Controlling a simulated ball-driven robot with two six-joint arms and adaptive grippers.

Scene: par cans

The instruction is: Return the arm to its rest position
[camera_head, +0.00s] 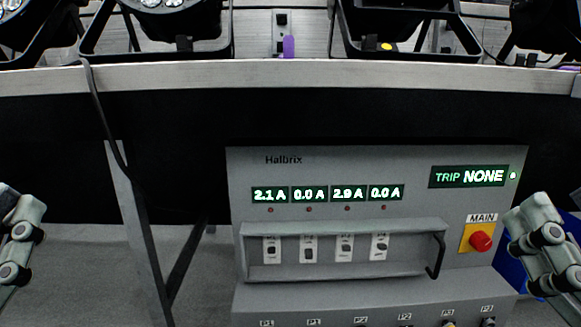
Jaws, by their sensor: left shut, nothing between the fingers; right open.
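My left gripper (22,240) shows at the left edge, cut off by the frame. It is shut and empty, well apart from the grey Halbrix panel (340,172). My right gripper (542,240) is at the right edge, open and empty. It is just right of the red MAIN knob (481,241) in the picture; I cannot tell how far in front of the panel it is. The rest of both arms is out of view.
The panel displays read 2.1 A, 0.0 A, 2.9 A and 0.0 A, and the trip display (468,176) reads NONE. A recessed switch row has a dark handle (436,256). Par cans (395,22) stand on the table (300,74). A cable (103,120) hangs at left.

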